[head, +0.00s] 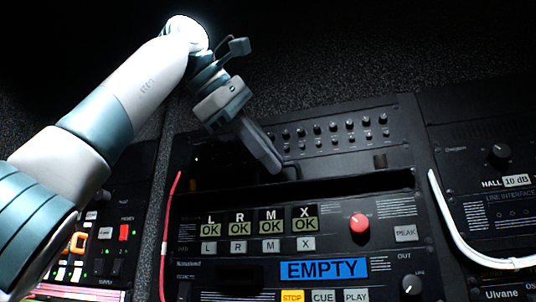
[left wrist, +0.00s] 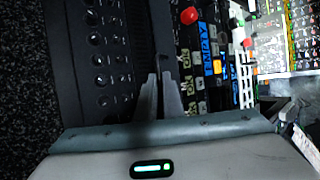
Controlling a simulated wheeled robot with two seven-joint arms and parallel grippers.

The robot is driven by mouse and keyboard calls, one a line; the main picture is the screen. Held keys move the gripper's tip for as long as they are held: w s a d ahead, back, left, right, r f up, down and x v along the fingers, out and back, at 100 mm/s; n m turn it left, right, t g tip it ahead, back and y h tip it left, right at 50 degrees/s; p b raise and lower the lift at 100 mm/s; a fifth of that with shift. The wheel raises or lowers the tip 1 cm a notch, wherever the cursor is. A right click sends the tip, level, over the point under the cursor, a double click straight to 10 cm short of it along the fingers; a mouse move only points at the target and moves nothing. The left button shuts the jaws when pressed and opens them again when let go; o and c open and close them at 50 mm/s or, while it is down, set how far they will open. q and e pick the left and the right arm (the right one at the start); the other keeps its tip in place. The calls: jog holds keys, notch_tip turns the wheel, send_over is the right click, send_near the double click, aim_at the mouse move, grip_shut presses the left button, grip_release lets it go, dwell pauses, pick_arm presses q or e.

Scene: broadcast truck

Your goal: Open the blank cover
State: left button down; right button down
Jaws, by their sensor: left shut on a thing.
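The blank cover (head: 340,167) appears as a plain dark strip below a panel with rows of small knobs in the head view. A black gap (head: 340,188) runs along its lower edge. In the left wrist view the cover (left wrist: 164,35) is a dark band beyond the fingers. My left gripper (head: 277,168) reaches down from above to the cover's left part and is shut on it. Its two fingers (left wrist: 159,92) are close together in the left wrist view. The exact grip point is too dark to tell. My right gripper is not in view.
Below the gap is a panel with OK displays (head: 257,227), a red knob (head: 359,223) and a blue EMPTY label (head: 325,269). A red cable (head: 168,235) hangs at left and a white cable (head: 461,239) at right. The knob panel (head: 335,130) lies just above.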

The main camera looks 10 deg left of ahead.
pick_arm(q)
jog(key=c, duration=1.9)
grip_release()
jog(key=v, duration=0.7)
jog(key=shift+s+a+r, duration=0.1)
jog(key=shift+a+r, duration=0.05)
jog(key=shift+a, duration=0.05)
